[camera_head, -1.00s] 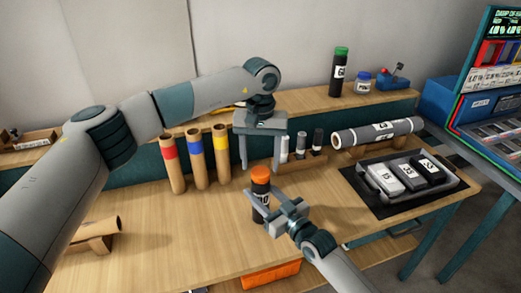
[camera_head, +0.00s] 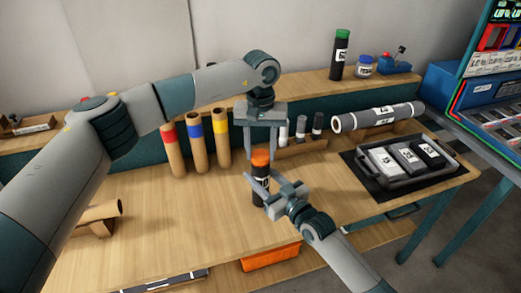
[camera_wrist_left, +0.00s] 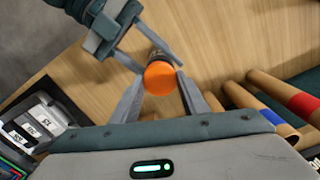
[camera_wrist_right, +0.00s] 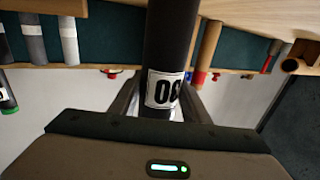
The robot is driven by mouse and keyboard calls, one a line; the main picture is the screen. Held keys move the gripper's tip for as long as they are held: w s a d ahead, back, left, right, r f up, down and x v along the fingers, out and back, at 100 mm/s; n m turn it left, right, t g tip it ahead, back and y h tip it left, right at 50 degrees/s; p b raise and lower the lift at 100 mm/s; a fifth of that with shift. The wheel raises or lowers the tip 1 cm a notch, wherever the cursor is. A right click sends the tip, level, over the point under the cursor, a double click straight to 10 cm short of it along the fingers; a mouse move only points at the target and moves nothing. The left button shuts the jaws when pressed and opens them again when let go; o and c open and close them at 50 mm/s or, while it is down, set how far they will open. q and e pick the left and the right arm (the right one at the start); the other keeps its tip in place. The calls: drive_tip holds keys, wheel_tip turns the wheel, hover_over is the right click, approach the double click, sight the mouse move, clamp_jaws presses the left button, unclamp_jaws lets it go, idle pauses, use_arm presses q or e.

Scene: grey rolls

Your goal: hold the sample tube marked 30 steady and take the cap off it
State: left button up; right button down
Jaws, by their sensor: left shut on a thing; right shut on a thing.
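The sample tube (camera_head: 260,201) is black with an orange cap (camera_head: 261,157) and stands upright above the front middle of the bench. Its white label shows in the right wrist view (camera_wrist_right: 165,90), upside down, and appears to read 30. My right gripper (camera_head: 272,184) is shut around the tube body below the cap. My left gripper (camera_head: 261,150) points down from above and is shut on the cap, one finger on each side in the left wrist view (camera_wrist_left: 159,80). The cap is on the tube's top. The tube's foot is partly hidden.
Red, blue and yellow banded cardboard tubes (camera_head: 196,148) stand left of my left gripper. A small rack of tubes (camera_head: 302,147) is close behind. A tray of labelled packs (camera_head: 405,165) and a long grey roll (camera_head: 378,117) are to the right.

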use_arm(q)
drive_tip(key=n, duration=1)
drive_tip(key=shift+n, duration=0.3)
drive_tip(key=n, duration=0.5)
drive_tip(key=shift+n, duration=0.4)
drive_tip(key=n, duration=0.5)
drive_tip(key=shift+n, duration=0.3)
drive_tip(key=n, duration=0.5)
drive_tip(key=shift+r+n, duration=0.1)
drive_tip(key=shift+n, duration=0.2)
drive_tip(key=n, duration=1.5)
